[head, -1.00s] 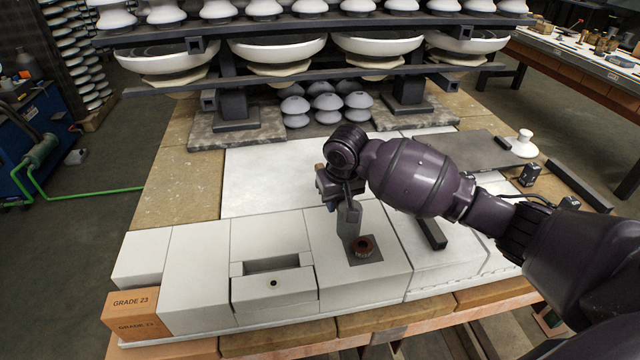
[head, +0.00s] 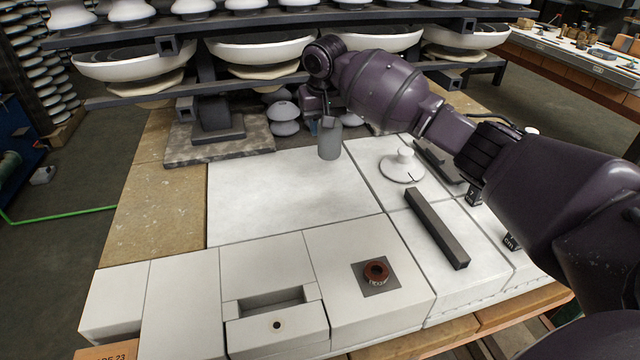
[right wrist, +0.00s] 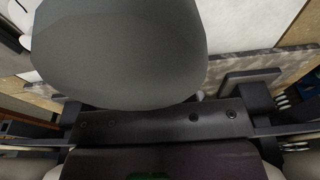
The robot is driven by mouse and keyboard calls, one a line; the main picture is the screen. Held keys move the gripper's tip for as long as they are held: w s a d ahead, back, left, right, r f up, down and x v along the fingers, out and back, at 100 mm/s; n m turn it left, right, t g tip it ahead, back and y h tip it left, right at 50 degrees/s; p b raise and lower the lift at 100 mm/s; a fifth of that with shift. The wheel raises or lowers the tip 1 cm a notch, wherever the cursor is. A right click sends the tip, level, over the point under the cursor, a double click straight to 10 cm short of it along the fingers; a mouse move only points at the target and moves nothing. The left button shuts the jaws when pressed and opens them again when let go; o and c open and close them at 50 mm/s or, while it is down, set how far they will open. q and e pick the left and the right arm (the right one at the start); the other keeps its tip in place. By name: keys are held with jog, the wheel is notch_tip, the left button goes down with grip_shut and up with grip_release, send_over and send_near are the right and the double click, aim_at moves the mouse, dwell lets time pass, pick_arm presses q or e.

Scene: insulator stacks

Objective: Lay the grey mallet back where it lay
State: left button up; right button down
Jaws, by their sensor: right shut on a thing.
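My right gripper (head: 322,110) is shut on the grey mallet (head: 329,140) and holds it over the back part of the white table surface (head: 290,195). The mallet's grey cylindrical end hangs downward in the head view. In the right wrist view the mallet (right wrist: 120,50) fills the upper left as a large grey rounded shape in front of the dark gripper body. My fingertips are mostly hidden. I cannot tell whether the mallet touches the surface. My left gripper is not in view.
Pale blocks line the front, one with a recess (head: 272,302), another bearing a red-brown ring (head: 376,272). A dark bar (head: 436,228) and a white disc with a knob (head: 402,167) lie to the right. A rack (head: 215,85) with white bowls stands behind. The middle white surface is clear.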

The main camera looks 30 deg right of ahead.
jog(key=b, duration=0.2)
send_over(321, 188)
notch_tip(321, 188, down, 9)
jog(key=shift+s+a+f, duration=0.1)
jog(key=shift+s+f, duration=0.1)
jog(key=shift+f, duration=0.15)
notch_tip(321, 188, down, 6)
jog(key=shift+r+b, duration=0.25)
jog(key=shift+b, duration=0.75)
jog(key=shift+f, duration=0.2)
jog(key=shift+r, duration=0.25)
jog(key=c, duration=1.4)
grip_release()
jog(key=shift+f, duration=0.2)
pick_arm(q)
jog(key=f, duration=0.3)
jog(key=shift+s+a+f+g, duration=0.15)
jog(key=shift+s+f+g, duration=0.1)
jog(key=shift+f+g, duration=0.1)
pick_arm(e)
jog(key=o, duration=0.5)
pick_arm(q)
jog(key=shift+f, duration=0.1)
pick_arm(e)
jog(key=shift+r, duration=0.1)
